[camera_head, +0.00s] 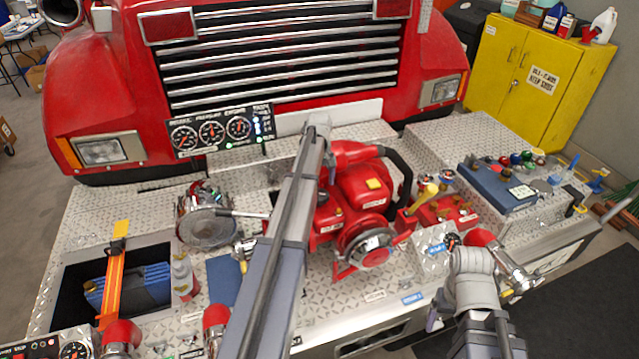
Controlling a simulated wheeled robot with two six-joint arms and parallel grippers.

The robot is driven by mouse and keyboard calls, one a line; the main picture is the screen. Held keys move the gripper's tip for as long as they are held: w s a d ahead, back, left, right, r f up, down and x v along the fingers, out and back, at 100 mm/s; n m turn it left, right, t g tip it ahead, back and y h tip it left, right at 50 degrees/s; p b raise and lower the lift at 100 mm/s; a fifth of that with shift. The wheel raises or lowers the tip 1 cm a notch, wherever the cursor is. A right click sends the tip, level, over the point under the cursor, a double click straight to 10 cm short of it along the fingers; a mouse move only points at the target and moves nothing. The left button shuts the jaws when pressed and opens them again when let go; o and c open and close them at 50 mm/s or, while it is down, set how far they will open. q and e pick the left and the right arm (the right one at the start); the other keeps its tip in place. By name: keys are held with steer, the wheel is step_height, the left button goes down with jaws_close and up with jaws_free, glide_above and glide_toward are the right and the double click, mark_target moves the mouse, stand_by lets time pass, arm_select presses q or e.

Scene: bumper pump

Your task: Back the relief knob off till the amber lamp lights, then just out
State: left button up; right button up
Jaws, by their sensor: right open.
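A small metal control panel (436,246) with a blue label stands at the front right of the bumper deck. A small dark round knob (452,240) with red on it sits at its right side; I take it for the relief knob, but its markings are too small to read. My right gripper (472,262) is open just right of and in front of this knob; its fingertips are largely hidden, so contact cannot be told. The gauge panel (222,131) at the back shows several dials and lit blue-white and green lamps. No lit amber lamp can be made out.
A red pump engine (362,190) stands mid-deck, partly behind my long grey arm link. Red and chrome valves (505,262) stand close right of my right gripper. A blue box (498,188) lies further right. An open recess with an orange strap (112,285) is at left.

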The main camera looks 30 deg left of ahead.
mark_target(320, 194)
arm_select(q)
step_height(320, 194, up, 4)
steer(key=shift+f+p, duration=0.2)
steer(key=shift+p, duration=1.05)
arm_select(e)
step_height(320, 194, up, 4)
steer(key=shift+f, duration=0.2)
arm_select(q)
steer(key=shift+f, duration=0.15)
arm_select(e)
steer(key=shift+f, duration=0.15)
arm_select(q)
step_height(320, 194, down, 8)
steer(key=b, duration=0.8)
steer(key=shift+r, duration=0.2)
arm_select(e)
step_height(320, 194, down, 8)
steer(key=shift+r, duration=0.2)
